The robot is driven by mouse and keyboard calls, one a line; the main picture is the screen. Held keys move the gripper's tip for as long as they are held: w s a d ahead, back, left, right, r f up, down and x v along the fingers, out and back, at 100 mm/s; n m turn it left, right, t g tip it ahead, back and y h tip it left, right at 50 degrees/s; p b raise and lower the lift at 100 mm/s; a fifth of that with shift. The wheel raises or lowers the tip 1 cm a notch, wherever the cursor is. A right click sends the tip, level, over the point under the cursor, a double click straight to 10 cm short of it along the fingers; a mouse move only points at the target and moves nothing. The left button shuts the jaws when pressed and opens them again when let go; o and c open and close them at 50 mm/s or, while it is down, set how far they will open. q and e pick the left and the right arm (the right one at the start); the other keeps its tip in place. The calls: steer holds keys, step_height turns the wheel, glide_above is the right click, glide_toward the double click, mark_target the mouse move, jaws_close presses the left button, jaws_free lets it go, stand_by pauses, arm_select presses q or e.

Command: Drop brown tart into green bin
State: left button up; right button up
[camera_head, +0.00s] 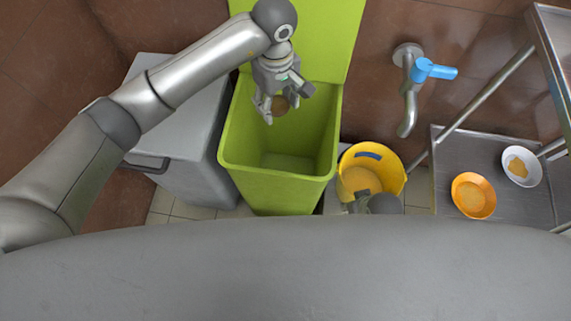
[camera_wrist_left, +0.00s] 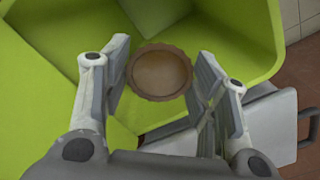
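The brown tart (camera_head: 280,105) is round with a crimped edge. It sits between the fingertips of my left gripper (camera_head: 279,106), over the open mouth of the green bin (camera_head: 279,187). In the left wrist view, the tart (camera_wrist_left: 160,72) fills the space between the two finger pads of the left gripper (camera_wrist_left: 160,75), which look closed on its sides. The green bin's inside (camera_wrist_left: 55,35) shows around it. My right gripper (camera_head: 372,204) shows only in part, at the lower edge of the yellow bucket; its fingers are too hidden to judge.
A grey lidded bin (camera_head: 190,125) stands left of the green bin. A yellow bucket (camera_head: 390,190) stands to its right. A blue-handled tap (camera_head: 434,70) is on the wall. A metal rack (camera_head: 440,150) at right holds an orange bowl (camera_head: 473,196) and a white bowl (camera_head: 521,166).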

arm_select(q)
steer(key=o, duration=0.4)
step_height(320, 180, up, 12)
stand_by(0.6)
stand_by(0.3)
